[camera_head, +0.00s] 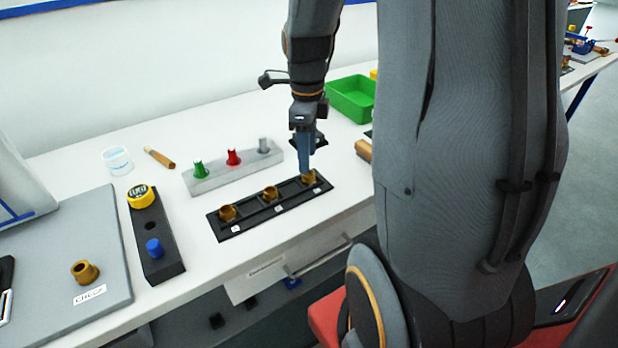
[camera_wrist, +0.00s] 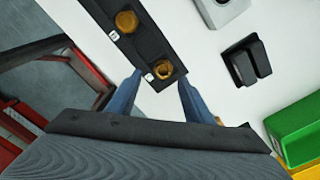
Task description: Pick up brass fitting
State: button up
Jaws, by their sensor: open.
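Several brass fittings are in view. Three sit in a black tray (camera_head: 247,222): a left one (camera_head: 228,212), a middle one (camera_head: 270,193) and a right one (camera_head: 309,178). Another brass fitting (camera_head: 85,272) stands on a grey mat at the left. My gripper (camera_head: 306,171) points down at the right end of the tray. In the wrist view its open fingers (camera_wrist: 161,80) are on either side of the end fitting (camera_wrist: 163,68), which shows between the tips. I cannot tell whether they touch it. A second fitting (camera_wrist: 127,21) lies farther along the tray.
A grey rack (camera_head: 208,184) with green, red and grey pieces stands behind the tray. A black block (camera_head: 165,262) with yellow and blue buttons is at left. A green bin (camera_head: 352,98) stands behind my gripper.

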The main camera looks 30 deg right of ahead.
aim_at(309, 177)
jog(key=shift+w+d+f+p, duration=0.15)
jog(key=shift+f+p, duration=0.35)
jog(key=shift+f, duration=0.85)
jog(key=shift+d+f+p, duration=0.15)
jog(key=shift+f+p, duration=0.3)
jog(key=shift+f, duration=0.85)
grip_shut()
